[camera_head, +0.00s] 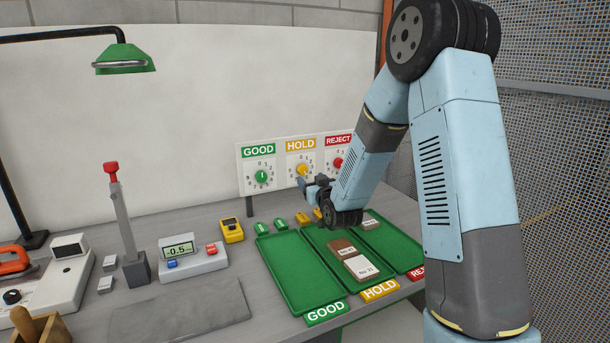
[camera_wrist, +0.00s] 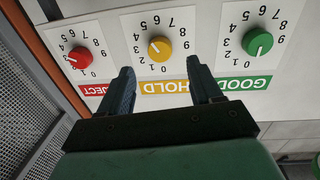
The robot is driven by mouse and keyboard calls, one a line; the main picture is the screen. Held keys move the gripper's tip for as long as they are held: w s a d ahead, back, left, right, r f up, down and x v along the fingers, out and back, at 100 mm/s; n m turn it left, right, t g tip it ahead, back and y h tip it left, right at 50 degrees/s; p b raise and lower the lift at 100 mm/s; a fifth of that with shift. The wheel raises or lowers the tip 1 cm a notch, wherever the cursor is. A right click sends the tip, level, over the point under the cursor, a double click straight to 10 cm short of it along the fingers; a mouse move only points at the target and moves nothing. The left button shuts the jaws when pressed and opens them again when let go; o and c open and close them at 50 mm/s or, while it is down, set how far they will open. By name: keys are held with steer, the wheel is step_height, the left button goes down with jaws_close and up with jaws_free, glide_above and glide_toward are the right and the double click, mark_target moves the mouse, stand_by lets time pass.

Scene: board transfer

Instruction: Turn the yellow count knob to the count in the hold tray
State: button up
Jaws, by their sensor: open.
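The yellow knob (camera_head: 302,169) is on the HOLD dial of the upright panel. In the wrist view, which shows the panel upside down, the yellow knob (camera_wrist: 159,48) has its white pointer toward the upper left, roughly at 3. My gripper (camera_head: 306,184) is close to the panel, just below the dial. In the wrist view my gripper (camera_wrist: 160,80) is open and empty, its fingers spread below the knob and apart from it. The hold tray (camera_head: 318,238) is the middle green tray. A brown board (camera_head: 342,247) and a pale board (camera_head: 361,269) lie in it.
A green knob (camera_head: 262,176) and red knob (camera_head: 338,163) flank the yellow one. The left green tray (camera_head: 285,265) is empty; the right tray holds a pale board (camera_head: 370,223). A scale (camera_head: 192,258), yellow meter (camera_head: 231,230) and lever stand (camera_head: 130,240) stand left.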

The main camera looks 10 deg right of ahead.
mark_target(303, 172)
steer(key=x, duration=0.6)
steer(key=shift+w, duration=0.35)
steer(key=c, duration=1)
